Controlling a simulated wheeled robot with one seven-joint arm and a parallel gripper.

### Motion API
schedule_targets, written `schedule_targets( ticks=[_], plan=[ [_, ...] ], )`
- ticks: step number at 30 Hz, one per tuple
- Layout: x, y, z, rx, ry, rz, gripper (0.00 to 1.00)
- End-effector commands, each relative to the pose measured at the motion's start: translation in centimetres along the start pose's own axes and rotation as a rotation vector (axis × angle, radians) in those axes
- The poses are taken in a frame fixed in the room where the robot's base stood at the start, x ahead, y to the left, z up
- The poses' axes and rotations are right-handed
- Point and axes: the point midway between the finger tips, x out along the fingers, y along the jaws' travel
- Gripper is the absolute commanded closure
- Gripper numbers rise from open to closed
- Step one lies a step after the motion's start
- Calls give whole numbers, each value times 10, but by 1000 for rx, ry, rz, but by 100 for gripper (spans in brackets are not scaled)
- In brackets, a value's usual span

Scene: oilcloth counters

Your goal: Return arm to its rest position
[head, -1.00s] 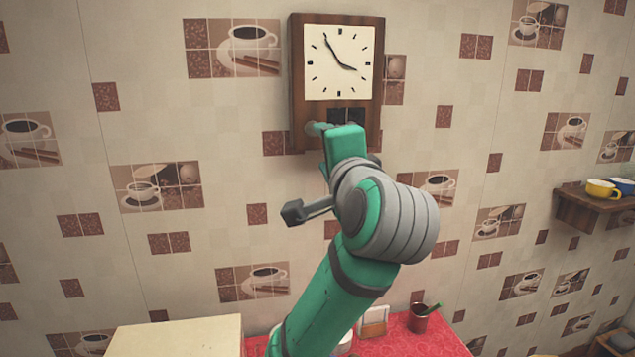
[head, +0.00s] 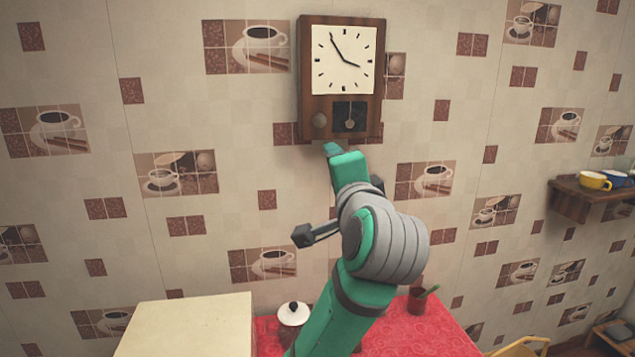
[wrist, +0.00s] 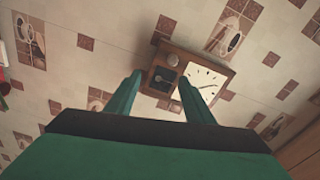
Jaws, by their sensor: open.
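My gripper (head: 331,149) is raised at the end of my green and grey arm, just below the wall clock (head: 343,62) in the head view. In the wrist view my gripper (wrist: 160,82) shows two green fingers spread apart with nothing between them. The wooden clock (wrist: 196,75) shows beyond the fingertips in that view. It has a white face and a small pendulum window in its lower part. A round knob-like disc sits at the window's left. I cannot tell how far the fingertips are from the clock.
A red patterned counter (head: 425,335) lies below, with a white lidded pot (head: 293,314) and a red cup (head: 417,301). A cream box-like surface (head: 190,325) stands at left. A wooden shelf (head: 572,203) with a yellow cup (head: 595,181) is at right. The tiled wall stands close ahead.

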Motion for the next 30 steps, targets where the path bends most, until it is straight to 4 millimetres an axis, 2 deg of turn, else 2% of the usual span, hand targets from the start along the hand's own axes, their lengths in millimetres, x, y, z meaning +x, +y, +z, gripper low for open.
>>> schedule_targets(
  ticks=[8, 17, 23, 30],
  plan=[
    [15, 62, 9, -94, 38, 40, 52],
    [22, 170, 28, -275, 86, 100, 52],
    [12, 240, 40, -399, 105, 137, 52],
    [-15, 320, 58, -547, 112, 177, 52]
  ],
)
